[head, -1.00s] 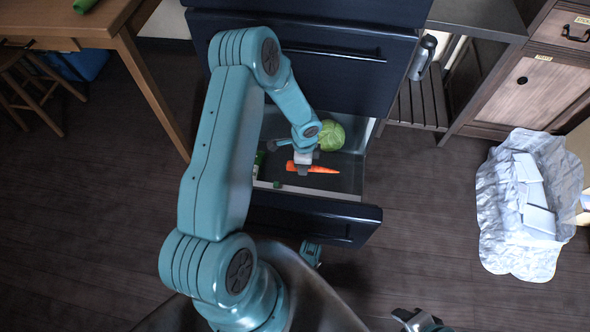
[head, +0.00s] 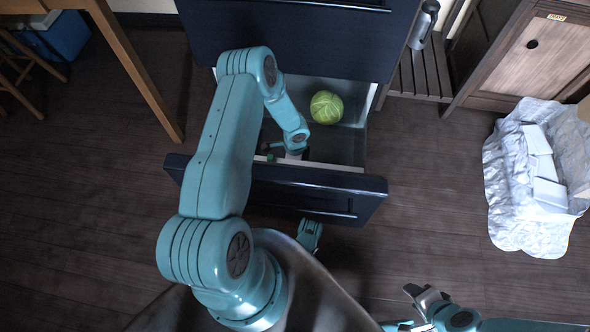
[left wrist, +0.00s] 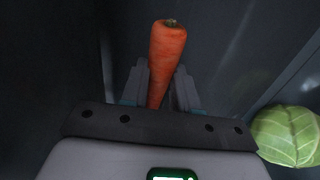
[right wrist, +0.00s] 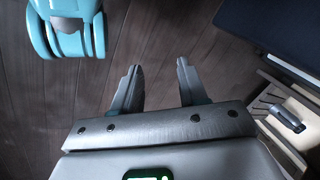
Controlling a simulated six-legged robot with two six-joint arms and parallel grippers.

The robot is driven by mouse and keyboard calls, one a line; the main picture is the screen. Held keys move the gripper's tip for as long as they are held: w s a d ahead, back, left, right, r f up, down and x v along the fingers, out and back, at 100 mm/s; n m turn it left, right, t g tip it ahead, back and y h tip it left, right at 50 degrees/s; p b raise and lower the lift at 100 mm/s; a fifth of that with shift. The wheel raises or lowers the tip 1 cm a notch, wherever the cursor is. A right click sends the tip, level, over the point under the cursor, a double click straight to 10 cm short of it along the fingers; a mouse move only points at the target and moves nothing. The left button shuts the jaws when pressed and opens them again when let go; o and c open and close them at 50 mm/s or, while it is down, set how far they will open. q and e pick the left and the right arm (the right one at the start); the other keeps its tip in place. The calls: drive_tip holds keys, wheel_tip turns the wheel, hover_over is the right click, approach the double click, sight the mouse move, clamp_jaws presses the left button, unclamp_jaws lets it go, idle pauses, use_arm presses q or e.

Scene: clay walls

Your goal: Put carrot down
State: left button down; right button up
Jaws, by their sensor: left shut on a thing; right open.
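The orange carrot (left wrist: 167,55) is between the fingers of my left gripper (left wrist: 160,85) in the left wrist view, its stem end pointing away from the palm. The gripper is shut on it. In the head view my left gripper (head: 293,155) is low inside the open drawer (head: 350,150), close behind its front panel. The carrot is hidden there by the arm and panel. I cannot tell whether it touches the drawer floor. My right gripper (right wrist: 158,85) is open and empty over the wooden floor; it also shows at the lower right in the head view (head: 425,292).
A green cabbage (head: 326,107) lies in the drawer at the back, right of my left gripper. A small dark green item (head: 271,157) is left of the gripper. A wooden table (head: 130,60) stands left, a crumpled silvery bag (head: 520,205) right. Floor between is clear.

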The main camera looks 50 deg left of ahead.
use_arm(q)
drive_tip(key=shift+f+b, duration=0.75)
drive_tip(key=shift+f, duration=1.15)
use_arm(e)
drive_tip(key=shift+w+d+f+t, duration=0.15)
drive_tip(key=shift+w+f+t, duration=0.15)
drive_tip(key=shift+w+f, duration=0.5)
drive_tip(key=shift+s+f, duration=0.1)
use_arm(q)
drive_tip(key=shift+f, duration=0.2)
drive_tip(key=c, duration=0.8)
unclamp_jaws()
drive_tip(key=shift+c, duration=0.2)
drive_tip(key=shift+r, duration=0.15)
wheel_tip(320, 180, up, 11)
drive_tip(key=p, duration=0.5)
drive_tip(key=shift+p, duration=0.35)
drive_tip(key=shift+r, duration=0.55)
use_arm(e)
drive_tip(key=s+r+g, duration=0.1)
drive_tip(key=s+r, duration=0.3)
drive_tip(key=r, duration=0.2)
drive_tip(key=shift+s+a+g, duration=0.25)
drive_tip(key=shift+a+g, duration=0.15)
drive_tip(key=shift+a, duration=0.05)
use_arm(q)
drive_tip(key=shift+r, duration=0.1)
use_arm(e)
drive_tip(key=shift+r, duration=0.1)
